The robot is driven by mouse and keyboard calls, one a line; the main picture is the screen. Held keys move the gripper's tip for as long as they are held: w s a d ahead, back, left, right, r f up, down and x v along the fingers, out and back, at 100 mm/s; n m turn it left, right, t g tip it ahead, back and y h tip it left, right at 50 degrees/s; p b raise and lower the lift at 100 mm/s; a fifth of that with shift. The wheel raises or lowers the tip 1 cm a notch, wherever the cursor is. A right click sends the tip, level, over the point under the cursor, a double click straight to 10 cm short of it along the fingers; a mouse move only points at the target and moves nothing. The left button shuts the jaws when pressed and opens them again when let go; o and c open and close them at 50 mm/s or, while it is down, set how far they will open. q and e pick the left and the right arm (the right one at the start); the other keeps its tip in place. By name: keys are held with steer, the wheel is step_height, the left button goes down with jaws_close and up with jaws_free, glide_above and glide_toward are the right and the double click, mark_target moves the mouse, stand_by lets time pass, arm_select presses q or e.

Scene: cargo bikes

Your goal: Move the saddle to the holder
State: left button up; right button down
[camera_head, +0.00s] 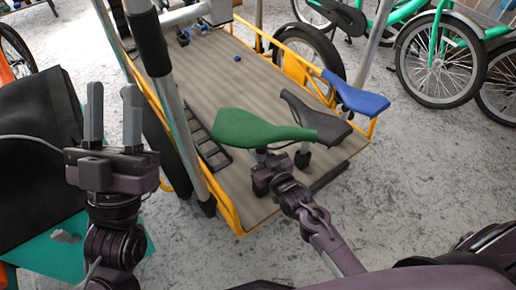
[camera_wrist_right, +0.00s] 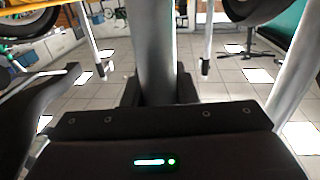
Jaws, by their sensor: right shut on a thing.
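A green saddle (camera_head: 262,128) is in the head view, over the cargo bike's deck. My right gripper (camera_head: 268,168) is below it, shut on its post. In the right wrist view the grey seat post (camera_wrist_right: 155,55) stands upright between the jaws. A black saddle (camera_head: 314,116) is just to the right, partly overlapped by the green one. A blue saddle (camera_head: 356,93) is farther right, past the yellow rail. My left gripper (camera_head: 112,115) is open and empty at the left, fingers pointing up. I cannot make out a distinct holder.
The cargo deck (camera_head: 235,100) has a yellow frame, with a black ladder-like rack (camera_head: 207,148) at its left. A thick grey pole (camera_head: 175,105) rises between my left gripper and the deck. Green bikes (camera_head: 440,55) stand at the upper right. The floor at right (camera_head: 420,150) is clear.

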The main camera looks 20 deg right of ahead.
steer(key=shift+f+b, duration=1.9)
steer(key=shift+f, duration=1.1)
